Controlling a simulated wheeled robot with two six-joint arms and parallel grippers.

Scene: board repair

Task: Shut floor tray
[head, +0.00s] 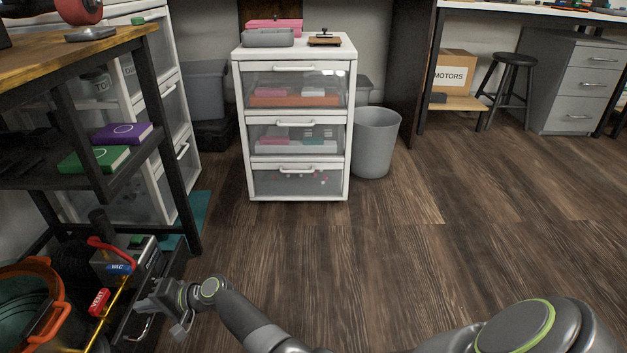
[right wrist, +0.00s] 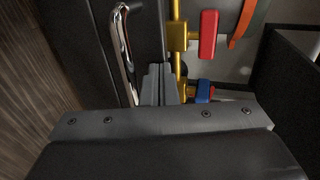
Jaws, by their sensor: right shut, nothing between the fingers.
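The floor tray (head: 172,262) is a dark, low tray at the lower left under the workbench; its front carries a curved chrome handle (head: 143,328). In the right wrist view the handle (right wrist: 124,55) runs along the dark tray front (right wrist: 85,50). My right gripper (head: 150,305) is at the tray's front edge, close to the handle. In the right wrist view its fingers (right wrist: 158,85) are together and empty, between the handle and a brass pipe (right wrist: 178,55). I cannot tell whether they touch the tray. My left gripper is not in view.
The workbench leg (head: 172,150) stands near. A white drawer cabinet (head: 240,130) stands behind; the wooden floor (head: 400,240) is clear.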

